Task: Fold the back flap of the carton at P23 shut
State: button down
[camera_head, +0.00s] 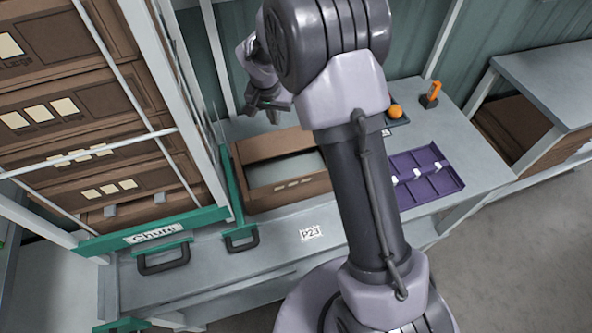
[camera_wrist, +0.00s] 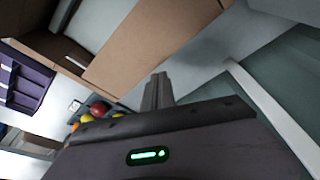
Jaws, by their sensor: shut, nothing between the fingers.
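The brown carton (camera_head: 290,192) stands on the grey bench behind the P23 label (camera_head: 311,232). Its top is partly open, with a pale surface showing inside. The back flap (camera_head: 268,146) is a brown panel along the carton's far side; it does not lie over the opening. In the wrist view the flap (camera_wrist: 155,40) is a broad brown panel just beyond my fingers. My gripper (camera_head: 273,117) is behind the carton, pointing down, shut and empty. Its closed fingers (camera_wrist: 158,86) appear close to the flap; I cannot tell whether they touch it. My arm hides the carton's right end.
A purple divided tray (camera_head: 425,171) lies right of my arm. A dark tray with an orange tomato (camera_head: 395,112) and a small orange device (camera_head: 431,93) stand behind it. Left are the green-edged chute (camera_head: 150,238) and stacked cartons (camera_head: 85,140). A green handled bar (camera_head: 236,190) stands beside the carton.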

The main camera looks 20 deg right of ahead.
jog(key=shift+w, duration=0.7)
jog(key=shift+r, duration=0.15)
jog(key=w+d+p+v, duration=0.1)
jog(key=p+v, duration=0.4)
jog(key=v, duration=0.2)
jog(key=shift+w+r, duration=0.3)
jog(key=shift+r, duration=0.2)
